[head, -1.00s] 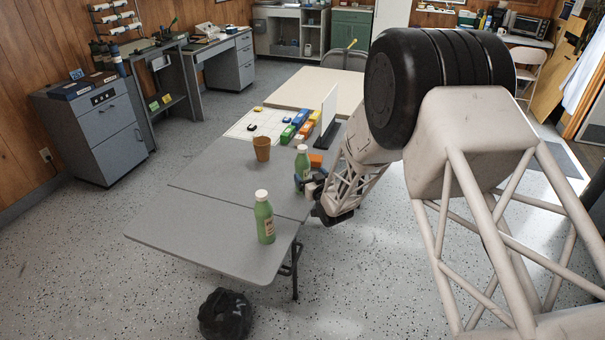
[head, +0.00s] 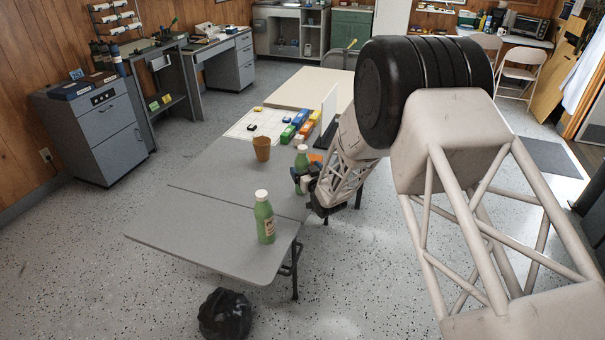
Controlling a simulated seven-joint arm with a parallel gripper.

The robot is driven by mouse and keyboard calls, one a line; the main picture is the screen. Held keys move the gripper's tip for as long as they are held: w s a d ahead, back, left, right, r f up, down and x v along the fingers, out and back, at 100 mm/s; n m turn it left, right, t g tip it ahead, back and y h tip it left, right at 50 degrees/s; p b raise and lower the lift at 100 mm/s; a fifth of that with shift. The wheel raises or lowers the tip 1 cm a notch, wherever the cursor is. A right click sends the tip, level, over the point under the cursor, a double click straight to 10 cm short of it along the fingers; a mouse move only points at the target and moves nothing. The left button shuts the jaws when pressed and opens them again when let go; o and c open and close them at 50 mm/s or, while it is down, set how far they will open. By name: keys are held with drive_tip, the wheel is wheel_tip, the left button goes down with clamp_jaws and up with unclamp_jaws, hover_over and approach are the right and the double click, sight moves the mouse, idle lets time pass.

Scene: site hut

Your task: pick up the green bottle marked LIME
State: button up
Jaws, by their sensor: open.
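Two green bottles with white caps stand upright on the grey folding table (head: 195,235). The near green bottle (head: 264,222) is by the table's right edge and has a pale label too small to read. The far green bottle (head: 302,157) stands farther back, its lower part hidden behind my gripper (head: 302,181). I cannot read LIME on either bottle. My gripper is open at the far bottle's lower body. I cannot tell whether the bottle is between the fingers or whether they touch it.
A brown cup (head: 262,148) stands left of the far bottle. Coloured boxes (head: 297,127) and an upright white panel (head: 329,108) are behind it. A black bag (head: 225,314) lies on the floor. The table's front left is clear.

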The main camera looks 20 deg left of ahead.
sight(305, 161)
drive_tip(key=shift+x, duration=1.5)
drive_tip(key=c, duration=1)
drive_tip(key=shift+r, duration=0.15)
drive_tip(key=shift+r, duration=1.4)
drive_tip(key=shift+s+d+r, duration=0.1)
drive_tip(key=shift+s+r, duration=0.1)
drive_tip(key=shift+r, duration=0.05)
drive_tip(key=s+a+r+v, duration=0.1)
drive_tip(key=s+a+v, duration=0.1)
drive_tip(key=v, duration=1.3)
drive_tip(key=shift+s+r, duration=0.2)
